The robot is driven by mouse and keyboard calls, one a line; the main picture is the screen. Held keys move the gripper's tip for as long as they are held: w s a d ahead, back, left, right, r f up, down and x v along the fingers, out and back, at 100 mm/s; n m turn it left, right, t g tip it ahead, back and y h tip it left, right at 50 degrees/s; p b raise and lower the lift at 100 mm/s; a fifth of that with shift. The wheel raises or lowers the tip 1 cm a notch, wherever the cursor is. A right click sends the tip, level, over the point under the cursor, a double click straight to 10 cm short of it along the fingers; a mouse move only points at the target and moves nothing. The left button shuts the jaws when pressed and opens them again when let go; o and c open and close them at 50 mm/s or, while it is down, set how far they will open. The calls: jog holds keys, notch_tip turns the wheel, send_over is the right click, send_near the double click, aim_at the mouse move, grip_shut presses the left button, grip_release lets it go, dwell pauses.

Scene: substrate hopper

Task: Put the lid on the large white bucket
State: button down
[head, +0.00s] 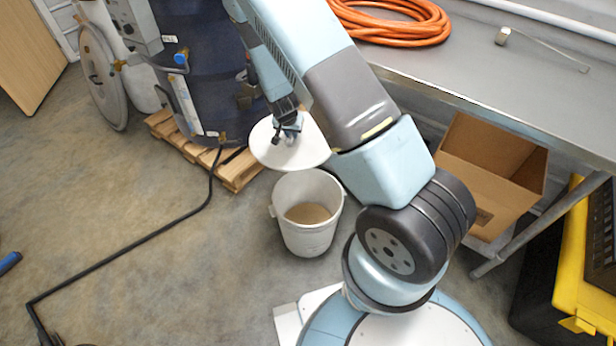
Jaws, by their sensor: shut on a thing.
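The large white bucket (308,231) stands upright on the floor in the middle of the head view. It is open at the top and holds a tan, grainy material. My gripper (287,134) is shut on the round white lid (306,154). The lid is held above and slightly behind the bucket in the picture, apart from its rim as far as I can tell. The fingers cover a small part of the lid's middle, so their exact grip is hard to see.
A dark blue drum (205,60) stands on a wooden pallet (235,172) behind. A black hose (130,247) runs over the floor at left. A steel table (470,70) with an orange hose coil (400,22), a cardboard box (490,165) and a yellow-black case (570,270) are at right.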

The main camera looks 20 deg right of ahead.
jog(key=s+d+f+m, duration=0.1)
jog(key=s+f+m, duration=0.2)
jog(key=f, duration=1)
jog(key=s+d+f+m+g+h, duration=0.1)
jog(key=s+d+f+m, duration=0.1)
jog(key=f, duration=1)
jog(key=shift+s+d+f+m+h, duration=0.2)
jog(key=shift+s+f+m+h, duration=0.25)
jog(key=shift+s, duration=0.35)
jog(key=shift+r, duration=0.15)
jog(key=shift+f, duration=0.65)
dwell(0.4)
jog(key=c, duration=1)
grip_release()
jog(key=shift+s, duration=0.1)
